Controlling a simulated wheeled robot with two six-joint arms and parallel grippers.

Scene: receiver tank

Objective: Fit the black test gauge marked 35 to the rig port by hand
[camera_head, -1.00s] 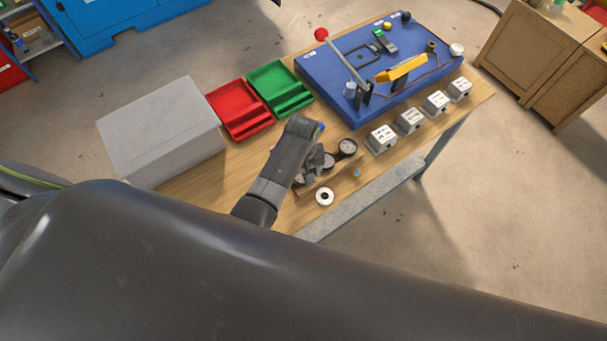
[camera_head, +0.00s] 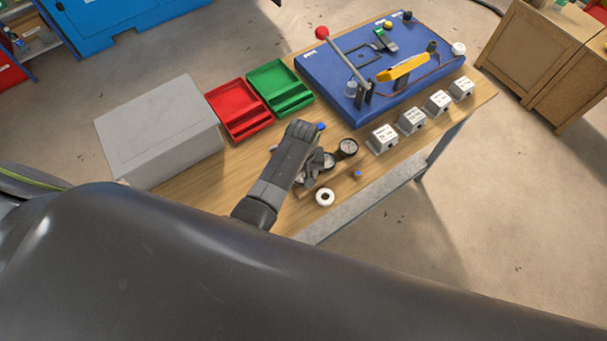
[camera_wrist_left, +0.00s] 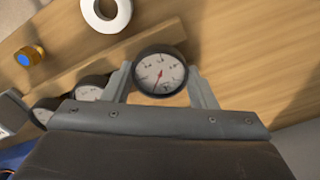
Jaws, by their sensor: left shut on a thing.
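My left gripper (camera_head: 309,172) is over the near edge of the bench. In the left wrist view its two fingers (camera_wrist_left: 163,84) are shut on a round gauge (camera_wrist_left: 160,72) with a black rim, a white dial and a red needle. The marking on its dial is too small to read. I cannot tell whether the gauge is lifted. Two more black-rimmed gauges, one (camera_wrist_left: 90,90) beside the fingers and one (camera_wrist_left: 44,112) further left, also show in the head view (camera_head: 347,148). The blue rig board (camera_head: 330,72) lies at the back of the bench; I cannot make out its port clearly. My right gripper is not in view.
A wooden strip (camera_wrist_left: 150,38) lies by the gauges. A white ring (camera_head: 325,197) and a small orange-and-blue part (camera_head: 357,174) are near the front edge. Several grey labelled blocks (camera_head: 382,138) line the right. Red (camera_head: 238,120) and green (camera_head: 270,80) trays and a grey box (camera_head: 160,135) stand left.

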